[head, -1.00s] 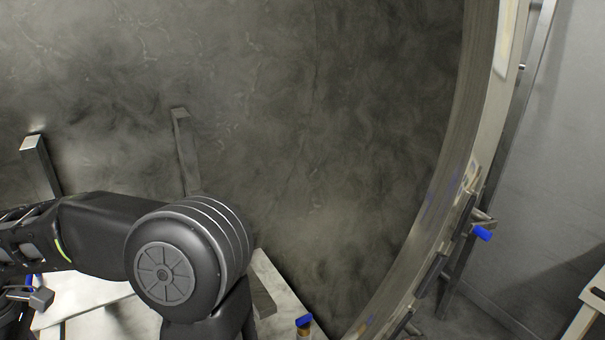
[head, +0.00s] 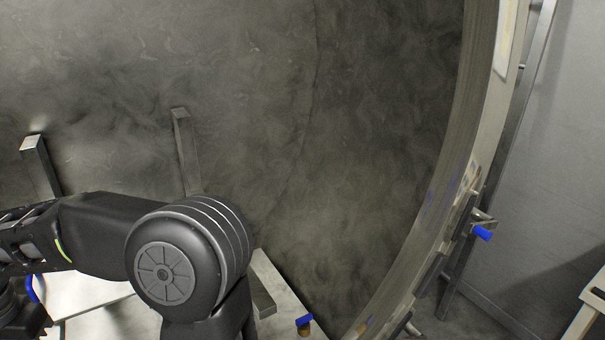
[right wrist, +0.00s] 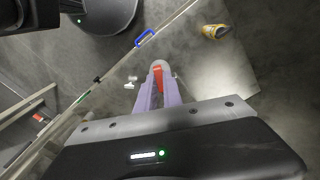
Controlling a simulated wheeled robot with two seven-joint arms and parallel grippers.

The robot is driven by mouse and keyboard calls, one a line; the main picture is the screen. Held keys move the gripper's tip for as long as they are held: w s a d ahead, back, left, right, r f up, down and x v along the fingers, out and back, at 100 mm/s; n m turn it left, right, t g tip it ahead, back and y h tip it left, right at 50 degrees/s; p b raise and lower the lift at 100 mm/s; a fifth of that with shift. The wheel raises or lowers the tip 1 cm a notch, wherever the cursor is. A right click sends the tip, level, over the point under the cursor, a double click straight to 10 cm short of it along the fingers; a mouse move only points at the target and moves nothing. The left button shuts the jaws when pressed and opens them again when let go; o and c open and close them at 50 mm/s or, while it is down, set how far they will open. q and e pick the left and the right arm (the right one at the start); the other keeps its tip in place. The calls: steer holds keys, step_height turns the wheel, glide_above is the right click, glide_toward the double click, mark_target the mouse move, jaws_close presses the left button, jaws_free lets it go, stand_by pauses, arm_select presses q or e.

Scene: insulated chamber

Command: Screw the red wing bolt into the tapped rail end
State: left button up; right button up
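In the right wrist view my right gripper (right wrist: 158,84) has its two purple fingers close together on a narrow red piece, which looks like the red wing bolt (right wrist: 158,77). Its threaded part cannot be made out. A small pale metal fitting (right wrist: 131,82) shows just left of the fingertips; I cannot tell whether it is the tapped rail end. The head view does not show the red bolt or either gripper's fingers. My own dark arm covers its lower left.
In the head view a curved chamber rim (head: 450,150) stands at right, with a blue-tipped fitting (head: 482,233) on it. Another blue-topped piece (head: 304,321) is at the bottom. Metal posts (head: 40,165) stand at left. A yellow object (right wrist: 214,31) shows in the right wrist view.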

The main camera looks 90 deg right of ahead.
steer(key=shift+o, duration=1.1)
steer(key=shift+r, duration=0.1)
step_height(320, 180, up, 4)
steer(key=p, duration=0.3)
steer(key=shift+r, duration=0.4)
